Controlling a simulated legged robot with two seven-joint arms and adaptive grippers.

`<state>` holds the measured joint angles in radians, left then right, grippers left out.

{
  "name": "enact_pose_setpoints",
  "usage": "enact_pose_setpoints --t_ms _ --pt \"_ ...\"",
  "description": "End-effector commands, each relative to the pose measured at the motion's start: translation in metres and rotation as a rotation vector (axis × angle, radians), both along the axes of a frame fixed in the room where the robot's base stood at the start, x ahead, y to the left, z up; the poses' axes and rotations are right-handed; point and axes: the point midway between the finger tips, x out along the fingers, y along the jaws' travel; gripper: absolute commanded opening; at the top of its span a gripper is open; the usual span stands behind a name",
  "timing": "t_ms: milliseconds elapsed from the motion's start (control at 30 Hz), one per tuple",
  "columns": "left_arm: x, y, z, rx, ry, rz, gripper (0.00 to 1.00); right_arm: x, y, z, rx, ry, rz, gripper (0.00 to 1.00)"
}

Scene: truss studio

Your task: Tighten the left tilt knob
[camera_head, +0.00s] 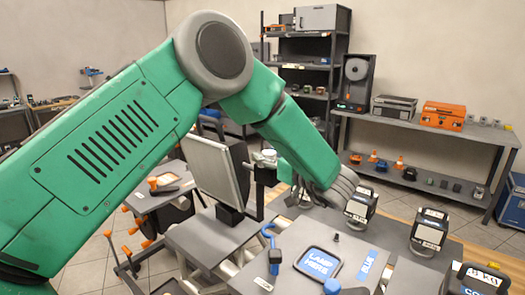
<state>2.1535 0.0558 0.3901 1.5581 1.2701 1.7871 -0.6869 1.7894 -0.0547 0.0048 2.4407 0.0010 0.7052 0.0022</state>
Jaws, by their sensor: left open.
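My green left arm crosses the view from the left, bends at the top and comes down toward the table. My left gripper (302,193) is at its far end, small, dark and partly hidden by the wrist; it is open. It is above the grey work surface, to the right of a light flat panel (212,168) on a dark stand. A dark bracket (264,174) sits at the panel's right edge. I cannot clearly pick out the left tilt knob; it may be hidden or too small. My right gripper is not in view.
A dark pad marked "LAMP HERE" (319,263) lies on the table, with a blue label (369,265) beside it. A blue clamp-like tool (271,243) is near the front. Shelves (425,124) line the back.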

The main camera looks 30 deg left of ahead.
Motion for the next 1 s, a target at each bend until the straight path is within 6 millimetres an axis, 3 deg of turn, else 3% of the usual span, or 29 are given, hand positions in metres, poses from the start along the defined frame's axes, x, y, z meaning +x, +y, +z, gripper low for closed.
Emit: enact_pose_setpoints --t_ms 200,500,533,633,1000 --pt "0.006 0.018 0.001 0.001 0.000 0.000 0.41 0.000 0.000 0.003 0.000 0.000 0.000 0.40" --pt "0.007 0.022 0.000 0.000 -0.001 -0.001 0.41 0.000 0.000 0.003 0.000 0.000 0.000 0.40" --pt "0.007 0.022 0.000 0.000 -0.001 -0.001 0.37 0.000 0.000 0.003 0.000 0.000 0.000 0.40" --pt "0.007 0.022 0.000 0.000 -0.001 -0.001 0.02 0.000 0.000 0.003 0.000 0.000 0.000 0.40" --pt "0.007 0.020 -0.001 -0.001 0.000 -0.003 0.00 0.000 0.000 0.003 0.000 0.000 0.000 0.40"
